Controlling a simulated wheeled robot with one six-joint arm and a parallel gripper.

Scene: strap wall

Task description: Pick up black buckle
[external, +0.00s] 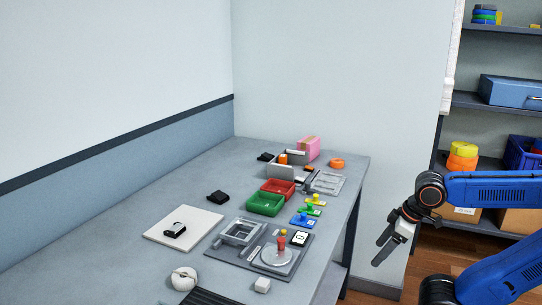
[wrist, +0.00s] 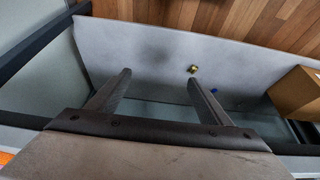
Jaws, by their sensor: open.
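Several small dark things lie on the grey table, and I cannot tell for sure which one is the black buckle. One black piece (external: 217,197) lies on bare table left of the green bin. Another black piece (external: 265,157) lies at the far end, and a black piece with a pale part (external: 174,230) lies on the white board. My gripper (external: 380,253) hangs right of the table, pointing down and left, well apart from all of them. In the wrist view my gripper (wrist: 159,76) is open and empty, with no black buckle in sight.
The table (external: 110,215) also bears a white board (external: 155,237), a green bin (external: 264,210), a red bin (external: 283,182), a grey tray (external: 238,262) and a white mouse-like thing (external: 184,279). Shelves stand behind my arm. A cardboard box (wrist: 298,92) shows in the wrist view.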

